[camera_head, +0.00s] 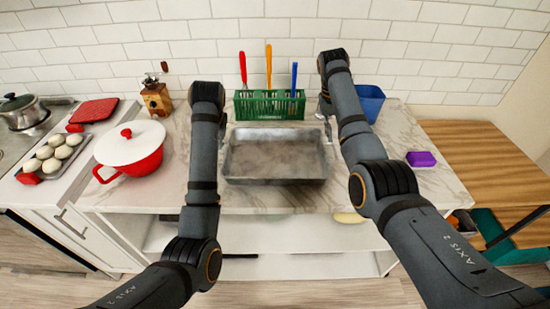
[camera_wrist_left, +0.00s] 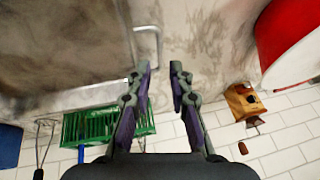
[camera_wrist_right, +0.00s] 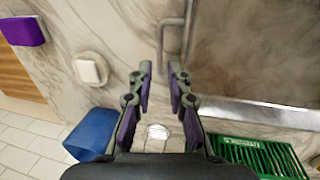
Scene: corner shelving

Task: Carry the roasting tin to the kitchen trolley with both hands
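The grey metal roasting tin (camera_head: 275,181) sits on the marble counter, with a wire handle at each end. My left gripper (camera_wrist_left: 161,68) is open at one handle (camera_wrist_left: 157,45); the handle's bar lies in line with the gap between the fingertips. My right gripper (camera_wrist_right: 160,68) is open at the other handle (camera_wrist_right: 160,45), also in line with its finger gap. I cannot tell whether the fingers touch the handles. In the head view, my left fingers are mostly hidden by the arm. A wooden-topped stand with a teal frame (camera_head: 480,150), apparently the kitchen trolley, stands at the right.
A green basket (camera_head: 268,106) with colourful-handled utensils stands behind the tin. A red pot with a white lid (camera_head: 130,145) and a grinder (camera_head: 156,98) are left. A blue bin (camera_head: 370,102) and purple block (camera_head: 421,159) are right. The visible trolley top is clear.

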